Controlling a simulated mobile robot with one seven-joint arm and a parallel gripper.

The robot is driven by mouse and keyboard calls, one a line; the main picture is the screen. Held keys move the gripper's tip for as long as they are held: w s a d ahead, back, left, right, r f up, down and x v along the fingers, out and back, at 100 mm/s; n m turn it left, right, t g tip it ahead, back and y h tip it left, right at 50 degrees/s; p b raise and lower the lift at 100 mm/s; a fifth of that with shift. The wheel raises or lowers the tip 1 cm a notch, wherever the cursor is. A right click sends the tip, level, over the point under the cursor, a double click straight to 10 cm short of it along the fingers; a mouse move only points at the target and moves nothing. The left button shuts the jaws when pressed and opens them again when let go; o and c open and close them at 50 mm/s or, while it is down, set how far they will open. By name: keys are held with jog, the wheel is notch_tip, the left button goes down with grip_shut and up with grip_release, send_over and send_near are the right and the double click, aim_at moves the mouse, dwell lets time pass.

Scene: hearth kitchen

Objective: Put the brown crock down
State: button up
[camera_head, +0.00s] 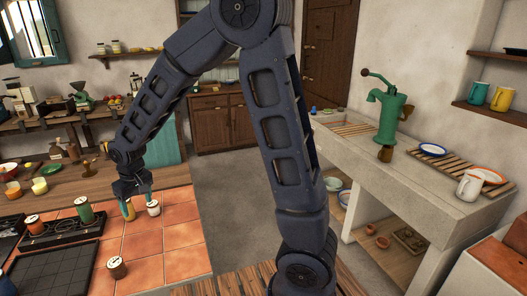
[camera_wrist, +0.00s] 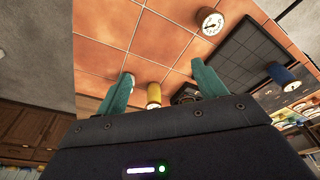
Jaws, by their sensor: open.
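A brown crock (camera_head: 117,268) with a pale, marked lid stands upright on the orange tiles, beside the dark griddle. It also shows in the wrist view (camera_wrist: 211,24), beyond my fingers and apart from them. My gripper (camera_head: 140,195) is over the far part of the tiled counter, next to a yellow container (camera_head: 128,210) and a white-topped one (camera_head: 153,208). In the wrist view, my gripper's teal fingers (camera_wrist: 163,85) are spread. The yellow container (camera_wrist: 153,94) appears between them, and I cannot tell how close it is. The white-topped one is partly behind the left finger.
A black griddle (camera_head: 55,271) and a stove (camera_head: 65,231) lie left of the brown crock. A green canister (camera_head: 84,209) and an orange-red one (camera_head: 34,225) stand at the stove. Bare tiles (camera_head: 175,265) lie right of the crock.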

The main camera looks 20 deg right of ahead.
jog(key=d+r+m, duration=0.1)
jog(key=d+r, duration=0.3)
jog(key=d, duration=0.4)
jog(key=d+r+m+t, duration=0.1)
jog(key=d+r+m, duration=0.1)
jog(key=d+r, duration=0.45)
jog(key=d+r+m, duration=0.1)
jog(key=d+r, duration=0.1)
jog(key=d, duration=0.7)
jog(key=s+d+r+m+t, duration=0.1)
jog(key=s+d+r+m, duration=0.1)
jog(key=s+d, duration=0.4)
jog(key=s+d+r+m+t+h, duration=0.1)
jog(key=s+d, duration=0.5)
jog(key=d, duration=0.6)
jog(key=shift+s+r+m, duration=0.25)
jog(key=shift+r+m, duration=0.25)
jog(key=shift+r, duration=0.45)
